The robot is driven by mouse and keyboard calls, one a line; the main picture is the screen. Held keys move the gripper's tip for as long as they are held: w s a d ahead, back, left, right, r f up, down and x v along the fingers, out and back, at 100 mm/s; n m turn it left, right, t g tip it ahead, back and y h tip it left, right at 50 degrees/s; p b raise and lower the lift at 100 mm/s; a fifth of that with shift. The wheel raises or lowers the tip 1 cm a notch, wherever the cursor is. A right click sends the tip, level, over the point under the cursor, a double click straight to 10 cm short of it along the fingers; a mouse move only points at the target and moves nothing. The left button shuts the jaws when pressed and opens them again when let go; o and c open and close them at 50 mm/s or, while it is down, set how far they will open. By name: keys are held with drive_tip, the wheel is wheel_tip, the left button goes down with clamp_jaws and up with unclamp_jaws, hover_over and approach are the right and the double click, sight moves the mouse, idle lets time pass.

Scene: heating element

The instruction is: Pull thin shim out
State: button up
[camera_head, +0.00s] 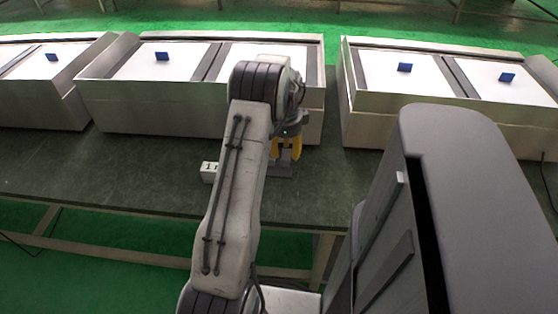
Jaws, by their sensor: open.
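My gripper (286,150), with yellow fingers, is open and points down over the dark green table, in front of the middle heating unit. A small white block with a dark mark (209,172) lies left of my arm on the table.
Pale box-shaped heating units stand along the back: one at left (45,105), one in the middle (150,120) and one at right (375,127). Small blue tabs (162,56) stand on their white panels. The table (110,170) is clear at left.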

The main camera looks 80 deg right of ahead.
sight(285, 160)
drive_tip(key=shift+f+b, duration=0.35)
drive_tip(key=shift+f, duration=2.35)
clamp_jaws()
